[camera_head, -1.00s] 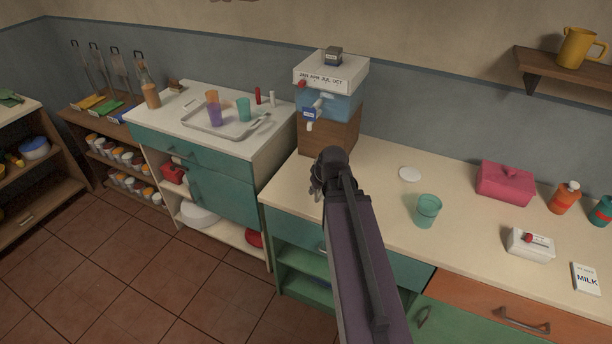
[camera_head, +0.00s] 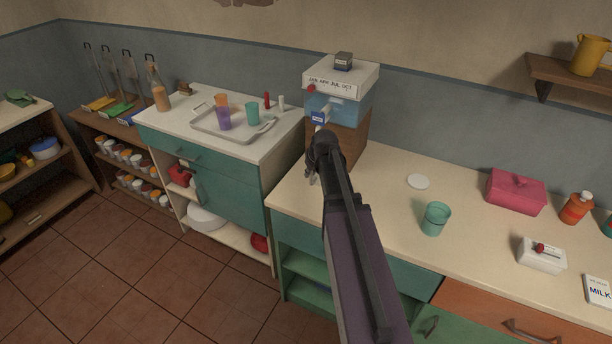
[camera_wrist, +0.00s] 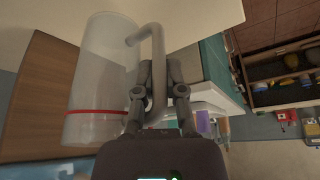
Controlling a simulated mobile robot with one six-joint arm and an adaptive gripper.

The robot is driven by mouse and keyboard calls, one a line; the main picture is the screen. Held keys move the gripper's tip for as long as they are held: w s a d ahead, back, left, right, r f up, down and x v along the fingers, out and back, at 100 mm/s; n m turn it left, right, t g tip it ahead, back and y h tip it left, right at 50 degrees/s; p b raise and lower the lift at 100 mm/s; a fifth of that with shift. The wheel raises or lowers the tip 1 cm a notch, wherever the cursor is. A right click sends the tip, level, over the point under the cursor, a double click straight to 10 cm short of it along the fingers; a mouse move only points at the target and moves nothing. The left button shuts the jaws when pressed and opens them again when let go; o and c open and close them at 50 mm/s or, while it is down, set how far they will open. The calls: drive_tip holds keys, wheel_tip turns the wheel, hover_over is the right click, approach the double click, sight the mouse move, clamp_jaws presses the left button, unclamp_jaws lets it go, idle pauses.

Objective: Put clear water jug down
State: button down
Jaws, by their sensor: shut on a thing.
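The clear water jug (camera_wrist: 98,85) fills the left of the wrist view, a see-through cylinder with a red band near one end. My gripper (camera_wrist: 157,92) is shut on its grey handle (camera_wrist: 133,38). In the head view my gripper (camera_head: 322,160) is in front of the water dispenser, above the near left edge of the long counter (camera_head: 385,190). The jug cannot be made out there; my arm and gripper hide it. I cannot tell whether the jug touches the counter.
A tray (camera_head: 206,128) with cups is on the left cabinet.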

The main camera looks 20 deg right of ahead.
drive_tip(key=shift+w+d+f, duration=0.1)
drive_tip(key=shift+w+d, duration=0.05)
drive_tip(key=shift+w, duration=1.15)
drive_tip(key=shift+w, duration=0.1)
drive_tip(key=shift+s+b+x, duration=0.15)
drive_tip(key=shift+b+x, duration=0.8)
drive_tip(key=shift+s+b+x, duration=0.1)
drive_tip(key=shift+b+x, duration=0.85)
drive_tip(key=shift+d+f, duration=0.15)
drive_tip(key=c, duration=0.7)
unclamp_jaws()
